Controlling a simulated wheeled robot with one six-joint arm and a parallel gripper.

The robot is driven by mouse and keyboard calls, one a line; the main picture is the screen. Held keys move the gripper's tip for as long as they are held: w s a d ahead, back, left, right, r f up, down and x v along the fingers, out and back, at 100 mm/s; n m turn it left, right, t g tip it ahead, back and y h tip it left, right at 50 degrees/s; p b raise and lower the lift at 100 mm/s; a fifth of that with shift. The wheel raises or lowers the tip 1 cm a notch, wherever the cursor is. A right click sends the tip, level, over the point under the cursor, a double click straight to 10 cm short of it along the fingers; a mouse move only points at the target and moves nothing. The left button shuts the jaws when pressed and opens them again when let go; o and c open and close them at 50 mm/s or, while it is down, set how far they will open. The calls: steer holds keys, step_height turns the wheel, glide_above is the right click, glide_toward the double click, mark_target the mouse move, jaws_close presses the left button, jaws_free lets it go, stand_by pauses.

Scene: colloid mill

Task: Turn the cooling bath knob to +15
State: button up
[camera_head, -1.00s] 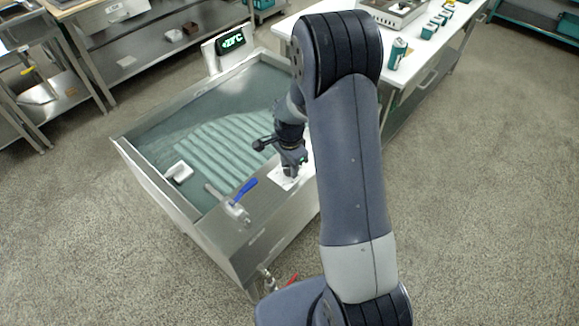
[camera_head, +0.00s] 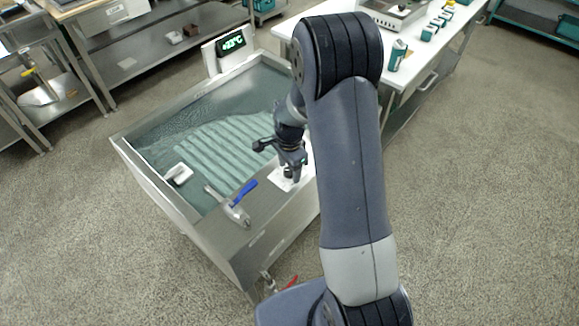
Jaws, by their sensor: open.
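The cooling bath (camera_head: 180,225) is a steel tank of water with a ribbed coil under the surface. Its green digital display (camera_head: 233,42) stands at the far edge; the small digits look like about +23 °C, but I cannot read them surely. The dark knob (camera_head: 288,172) sits on a white plate (camera_head: 281,184) on the bath's near right rim. My gripper (camera_head: 296,168) is open, pointing down just above and beside the knob. The knob shows below the fingers, so it does not look gripped. Its pointer and scale are too small to read.
A blue-handled valve (camera_head: 240,196) lies on the rim left of the plate. A white float-like block (camera_head: 178,173) is at the bath's left wall. A red-handled drain valve (camera_head: 286,282) is below the front. A white table (camera_head: 395,78) with cans stands behind my arm.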

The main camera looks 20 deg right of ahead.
mark_target(289, 170)
step_height(289, 170, up, 11)
stand_by(0.5)
steer(key=shift+f, duration=0.2)
step_height(289, 170, down, 11)
steer(key=shift+r, duration=0.15)
stand_by(0.3)
stand_by(0.5)
